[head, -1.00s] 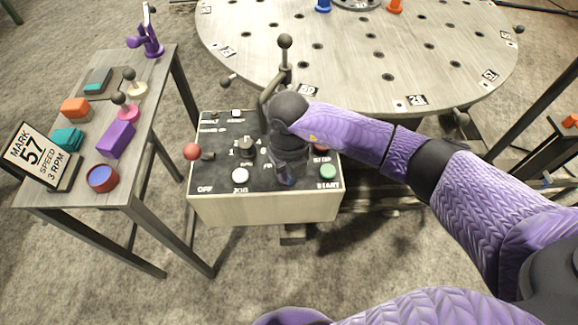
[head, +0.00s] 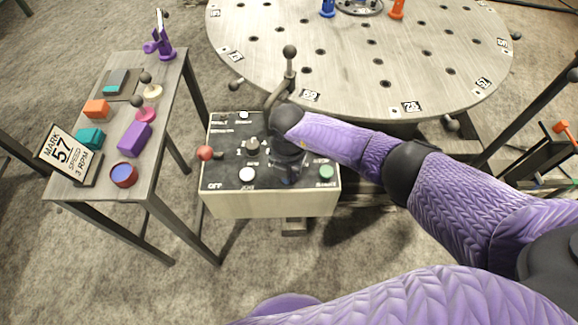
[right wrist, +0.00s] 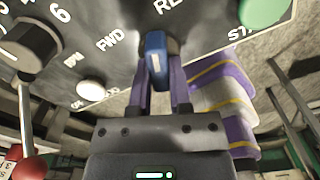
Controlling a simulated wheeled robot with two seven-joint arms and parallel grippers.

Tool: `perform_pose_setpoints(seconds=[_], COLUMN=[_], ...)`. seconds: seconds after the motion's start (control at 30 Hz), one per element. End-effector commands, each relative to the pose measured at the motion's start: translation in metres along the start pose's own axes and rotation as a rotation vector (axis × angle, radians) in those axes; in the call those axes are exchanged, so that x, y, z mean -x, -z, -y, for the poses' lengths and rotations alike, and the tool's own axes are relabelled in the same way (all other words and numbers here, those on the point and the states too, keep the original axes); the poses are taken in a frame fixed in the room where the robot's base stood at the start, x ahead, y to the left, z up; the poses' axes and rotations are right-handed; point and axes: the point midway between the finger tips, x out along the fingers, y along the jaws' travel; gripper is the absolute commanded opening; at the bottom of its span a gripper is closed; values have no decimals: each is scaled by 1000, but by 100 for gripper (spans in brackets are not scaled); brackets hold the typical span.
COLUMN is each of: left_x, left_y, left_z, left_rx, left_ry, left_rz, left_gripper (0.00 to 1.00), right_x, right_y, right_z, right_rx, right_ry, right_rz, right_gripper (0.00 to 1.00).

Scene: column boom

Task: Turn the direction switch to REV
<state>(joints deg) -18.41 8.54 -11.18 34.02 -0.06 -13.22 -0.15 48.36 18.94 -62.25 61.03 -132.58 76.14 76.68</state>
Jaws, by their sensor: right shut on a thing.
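The control box (head: 270,203) has a black top panel. The direction switch is a blue handle (right wrist: 155,52) with a white mark, on a dark round base. In the right wrist view, the FWD label is to its left and a partly cut-off label starting "RE" is above it. My right gripper (right wrist: 160,82) is shut on the blue handle, a purple finger on each side. In the head view this gripper (head: 288,174) reaches down onto the right half of the panel, and my arm hides most of the switch. I cannot tell which label the handle points to. My left gripper is out of view.
A green START button (head: 326,172), a white JOG button (head: 246,174), a dark numbered dial (head: 253,146) and a red-knobbed lever (head: 205,153) surround the switch. A tall black-knobbed lever (head: 289,70) stands behind. A large round table (head: 350,75) is beyond, a side table (head: 165,125) left.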

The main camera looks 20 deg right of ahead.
Motion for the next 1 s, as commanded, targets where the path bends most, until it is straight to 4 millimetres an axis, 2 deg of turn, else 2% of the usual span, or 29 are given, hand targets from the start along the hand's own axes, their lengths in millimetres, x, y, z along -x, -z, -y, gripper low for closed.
perform_pose_setpoints(seconds=[0.4,0.97,1.0], left_x=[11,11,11], left_y=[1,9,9], left_z=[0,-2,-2], left_rx=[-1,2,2], left_ry=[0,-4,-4], left_rz=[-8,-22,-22], left_gripper=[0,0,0], right_x=[0,0,0], right_y=[0,0,0], right_z=[-1,-1,-1], right_rx=[-176,-203,-203], right_ry=[0,0,0], right_rz=[1,0,0], right_gripper=[0,0,28])
